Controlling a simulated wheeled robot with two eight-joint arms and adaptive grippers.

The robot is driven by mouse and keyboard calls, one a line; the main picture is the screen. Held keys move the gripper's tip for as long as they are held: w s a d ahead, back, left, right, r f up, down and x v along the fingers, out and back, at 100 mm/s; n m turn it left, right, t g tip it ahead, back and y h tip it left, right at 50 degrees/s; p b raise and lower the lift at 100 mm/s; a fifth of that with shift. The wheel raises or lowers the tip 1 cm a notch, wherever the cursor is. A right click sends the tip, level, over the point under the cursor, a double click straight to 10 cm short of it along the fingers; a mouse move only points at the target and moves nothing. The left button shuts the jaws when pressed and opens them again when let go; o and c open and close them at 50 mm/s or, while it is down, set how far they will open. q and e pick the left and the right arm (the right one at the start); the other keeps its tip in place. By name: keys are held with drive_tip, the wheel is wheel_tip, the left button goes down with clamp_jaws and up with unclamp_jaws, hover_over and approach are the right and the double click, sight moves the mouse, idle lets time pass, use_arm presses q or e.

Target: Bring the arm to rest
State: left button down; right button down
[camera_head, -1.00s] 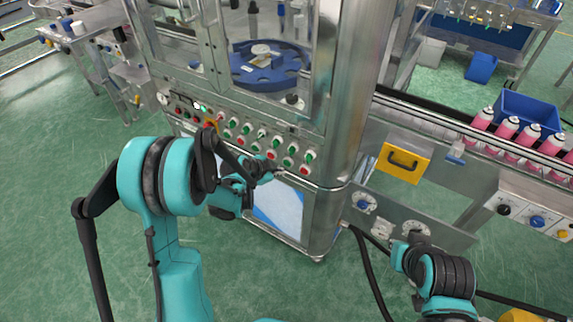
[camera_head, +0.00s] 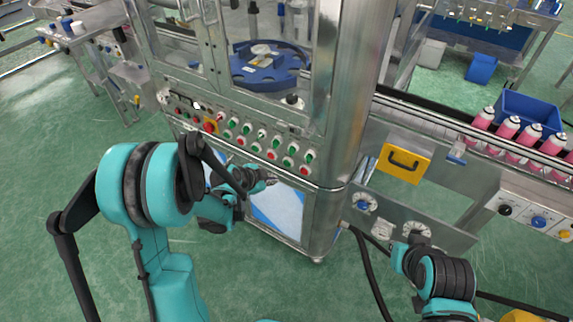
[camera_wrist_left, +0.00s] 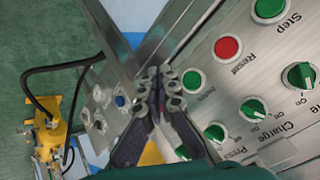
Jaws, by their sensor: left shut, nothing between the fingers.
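My left arm reaches in from the left in the head view. Its gripper (camera_head: 269,180) is in front of the machine's button panel (camera_head: 245,138), just below the button rows. In the left wrist view the dark fingers of the left gripper (camera_wrist_left: 158,84) are shut with nothing between them. Green and red buttons and knobs of the panel (camera_wrist_left: 262,75) lie to the right of the fingers. My right arm (camera_head: 445,275) shows at the lower right of the head view; its gripper cannot be made out.
The machine's steel cabinet (camera_head: 335,150) stands close ahead, with a blue round table (camera_head: 268,68) behind its windows. Black hoses (camera_head: 372,275) hang near my right arm. Green floor is open at left.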

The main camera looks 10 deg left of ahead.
idle(0.3)
use_arm(q)
drive_tip(key=s+d+r+n+y, duration=0.2)
drive_tip(key=s+r+n, duration=0.4)
drive_tip(key=s+r, duration=0.5)
drive_tip(key=s+a+r+n+y, duration=0.1)
drive_tip(key=s+n, duration=0.5)
drive_tip(key=s, duration=0.7)
drive_tip(key=shift+a+r+n+g+y, duration=0.2)
drive_tip(key=shift+r+n+g+y, duration=0.15)
drive_tip(key=shift+r, duration=0.55)
drive_tip(key=c, duration=2.3)
unclamp_jaws()
